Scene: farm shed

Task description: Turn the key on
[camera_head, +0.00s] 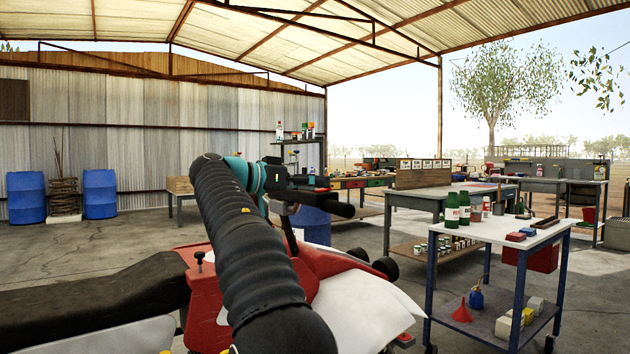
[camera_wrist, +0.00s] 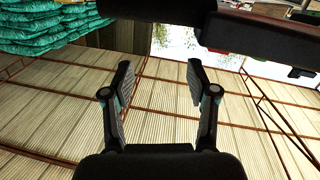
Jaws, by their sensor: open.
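A red and white vehicle (camera_head: 215,300) with a long black seat (camera_head: 90,300) fills the lower left of the head view. A small black knob on a short stem (camera_head: 199,257) stands on its red body; I cannot tell whether it is the key. No key can be made out for certain in either view, and my arm hides part of the vehicle. My gripper (camera_head: 345,202) is above the vehicle's front. In the wrist view my gripper (camera_wrist: 160,75) is open, with nothing between its fingers.
A blue-framed cart (camera_head: 480,232) with green bottles (camera_head: 452,210) stands at the right. Workbenches (camera_head: 410,198) stand behind it. Blue barrels (camera_head: 100,194) stand by the corrugated wall. In the wrist view, green stacked sacks (camera_wrist: 50,25) and a dark bar (camera_wrist: 210,22) show at the top.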

